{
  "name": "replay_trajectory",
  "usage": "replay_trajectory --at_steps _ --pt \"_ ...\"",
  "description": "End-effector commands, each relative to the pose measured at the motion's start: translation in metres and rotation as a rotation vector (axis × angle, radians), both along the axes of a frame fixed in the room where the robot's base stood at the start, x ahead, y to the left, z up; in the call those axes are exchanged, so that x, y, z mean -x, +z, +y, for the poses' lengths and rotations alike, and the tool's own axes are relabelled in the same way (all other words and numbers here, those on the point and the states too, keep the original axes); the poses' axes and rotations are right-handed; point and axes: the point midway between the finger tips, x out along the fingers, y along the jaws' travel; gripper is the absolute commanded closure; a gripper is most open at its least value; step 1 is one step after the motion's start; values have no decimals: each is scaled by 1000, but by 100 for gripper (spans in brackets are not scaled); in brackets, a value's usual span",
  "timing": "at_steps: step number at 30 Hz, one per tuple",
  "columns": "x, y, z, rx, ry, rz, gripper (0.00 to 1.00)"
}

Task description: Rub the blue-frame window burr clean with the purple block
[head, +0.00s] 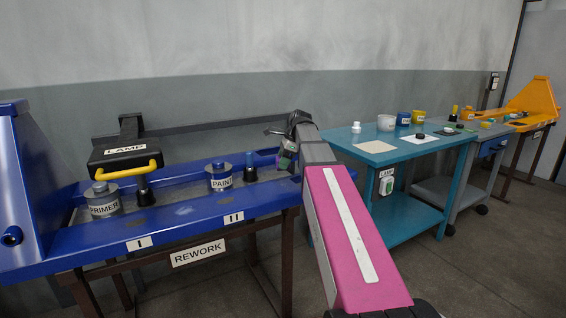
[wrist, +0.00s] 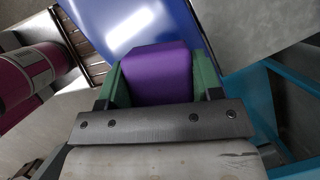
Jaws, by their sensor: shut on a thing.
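My gripper (head: 287,158) is at the right end of the blue frame (head: 180,228), close above or beside it; I cannot tell if it touches. In the wrist view, the purple block (wrist: 157,72) sits between two green-sided fingers, which are shut on it. A blue surface shows just beyond the block. The blue frame carries labels I and II and a REWORK sign. I cannot make out for certain which mark is the window burr.
A PRIMER can (head: 104,206), a PAINT can (head: 221,182) and a black LAMP fixture with a yellow handle (head: 125,167) are on the blue frame. A teal table (head: 405,152) with small pots stands to the right, then a grey cart and an orange frame (head: 535,98).

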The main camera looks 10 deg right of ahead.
Motion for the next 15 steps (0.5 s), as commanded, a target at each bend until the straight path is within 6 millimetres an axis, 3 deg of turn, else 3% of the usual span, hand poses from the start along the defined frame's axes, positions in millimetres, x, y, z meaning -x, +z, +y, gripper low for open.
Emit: replay_trajectory --at_steps 8,15 --pt "0 -4 0 -1 0 1 60" --pt "0 -20 0 -1 1 2 60"
